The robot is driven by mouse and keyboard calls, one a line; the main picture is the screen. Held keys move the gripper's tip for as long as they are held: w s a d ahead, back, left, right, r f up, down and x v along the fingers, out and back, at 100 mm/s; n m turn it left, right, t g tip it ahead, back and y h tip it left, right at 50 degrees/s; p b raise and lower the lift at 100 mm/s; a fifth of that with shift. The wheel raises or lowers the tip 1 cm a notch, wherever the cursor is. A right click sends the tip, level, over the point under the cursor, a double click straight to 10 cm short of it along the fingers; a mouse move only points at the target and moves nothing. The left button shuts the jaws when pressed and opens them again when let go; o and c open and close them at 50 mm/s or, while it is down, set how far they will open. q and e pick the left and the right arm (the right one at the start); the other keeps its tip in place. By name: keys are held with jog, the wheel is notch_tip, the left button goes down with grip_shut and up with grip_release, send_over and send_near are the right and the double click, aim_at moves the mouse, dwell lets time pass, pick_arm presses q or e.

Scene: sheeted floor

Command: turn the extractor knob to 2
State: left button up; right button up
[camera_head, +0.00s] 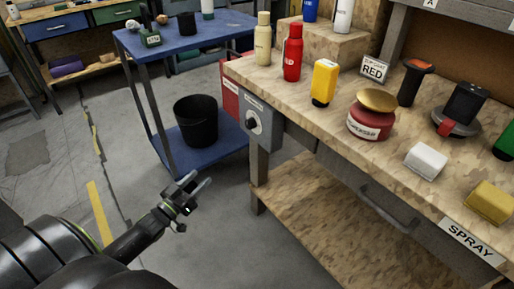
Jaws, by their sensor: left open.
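The extractor knob (252,123) is a dark round dial with a pale mark, on a grey control box (263,137) fixed to the left end of the wooden workbench. Its numbers are too small to read. My left gripper (198,186) is open and empty, over the floor. In the picture it is below and left of the knob, clearly apart from it. My right gripper is not in view.
The workbench (293,88) carries several bottles, a red tin (370,124) and small blocks. A blue cart (186,42) with a black bin (196,122) stands behind. The floor around my left gripper is clear.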

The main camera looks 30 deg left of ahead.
pick_arm(q)
notch_tip(320, 180, up, 5)
jog(key=d+m+t+h+b, duration=0.2)
jog(key=d+h+b, duration=0.1)
jog(key=h, duration=0.2)
send_near(248, 126)
jog(key=b+x, duration=0.1)
jog(key=x, duration=0.5)
jog(key=shift+w, duration=0.35)
jog(key=shift+x, duration=0.8)
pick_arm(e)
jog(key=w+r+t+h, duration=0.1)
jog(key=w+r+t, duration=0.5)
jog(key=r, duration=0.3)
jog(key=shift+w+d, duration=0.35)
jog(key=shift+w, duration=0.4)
pick_arm(q)
jog(key=c, duration=1)
